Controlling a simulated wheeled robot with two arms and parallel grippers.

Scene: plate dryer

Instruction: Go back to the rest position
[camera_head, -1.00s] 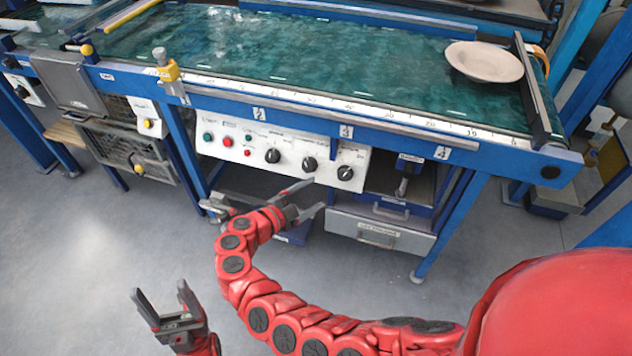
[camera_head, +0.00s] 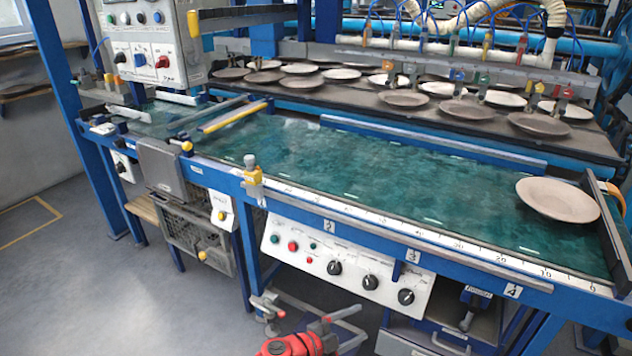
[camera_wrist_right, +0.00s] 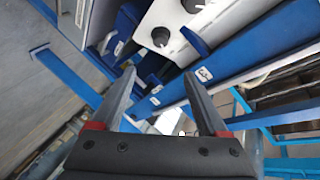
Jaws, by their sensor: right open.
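My right gripper (camera_head: 357,325) shows at the bottom edge of the head view, in front of the machine's control panel and low beside its legs. It is open with nothing between the fingers. In the right wrist view, its two fingers (camera_wrist_right: 159,76) stand apart, pointing at the blue frame and the panel with dark knobs. Only a short red piece of my right arm shows in the head view; the rest is out of the picture. My left gripper is not in view.
A green conveyor belt (camera_head: 400,185) with a blue frame crosses the view. A pale plate (camera_head: 558,200) lies at its right end. A dark shelf behind holds several plates. The white control panel (camera_head: 300,247) hangs below the belt. Grey floor (camera_head: 120,300) is clear at left.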

